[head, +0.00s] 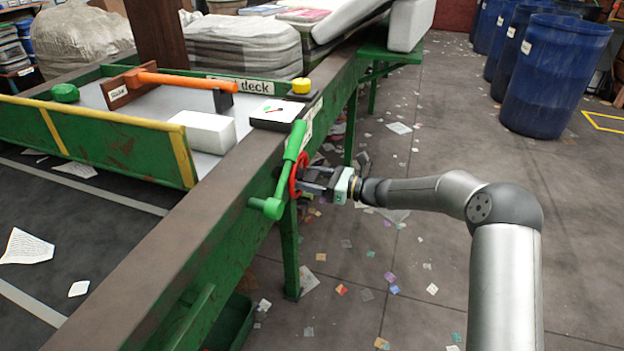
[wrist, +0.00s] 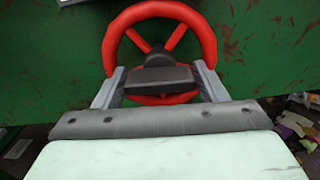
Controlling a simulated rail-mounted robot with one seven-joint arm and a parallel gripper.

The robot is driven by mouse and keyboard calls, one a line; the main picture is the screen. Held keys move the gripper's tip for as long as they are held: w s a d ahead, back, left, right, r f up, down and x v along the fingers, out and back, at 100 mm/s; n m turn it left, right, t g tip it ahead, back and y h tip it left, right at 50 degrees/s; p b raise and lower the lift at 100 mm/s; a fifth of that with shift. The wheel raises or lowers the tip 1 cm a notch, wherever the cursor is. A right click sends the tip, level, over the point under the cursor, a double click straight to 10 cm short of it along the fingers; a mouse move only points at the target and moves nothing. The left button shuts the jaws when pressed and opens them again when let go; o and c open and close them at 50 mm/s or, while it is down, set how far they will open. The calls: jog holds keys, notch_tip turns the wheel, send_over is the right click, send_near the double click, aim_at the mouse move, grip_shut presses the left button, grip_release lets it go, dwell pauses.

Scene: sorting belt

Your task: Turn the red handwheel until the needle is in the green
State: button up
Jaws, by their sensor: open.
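The red handwheel (head: 296,176) is on the green side of the belt frame, partly hidden by my gripper in the head view. My gripper (head: 304,178) is at the wheel, coming from the right. In the wrist view, the red handwheel (wrist: 208,40) fills the top middle, with its spokes showing. The two grey fingers of my gripper (wrist: 159,76) are apart, one on each side of the wheel's lower part. I cannot tell whether they touch the rim. A white-faced gauge (head: 278,112) sits on the frame above the wheel; its small red and green marks are too small to read the needle.
A green lever (head: 290,165) runs along the frame just left of the wheel. Blue barrels (head: 552,75) stand at right. The floor holds scattered scraps.

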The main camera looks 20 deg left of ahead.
jog(key=c, duration=0.7)
jog(key=shift+r+p, duration=0.1)
jog(key=shift+p, duration=0.4)
jog(key=shift+r+m+p, duration=0.15)
jog(key=shift+m+p, duration=0.55)
jog(key=shift+p, duration=0.15)
jog(key=m+p, duration=0.2)
jog(key=p, duration=0.1)
jog(key=m+p, duration=0.4)
jog(key=shift+s, duration=0.1)
jog(key=shift+f+m, duration=0.2)
jog(key=shift+m, duration=0.1)
jog(key=o, duration=0.7)
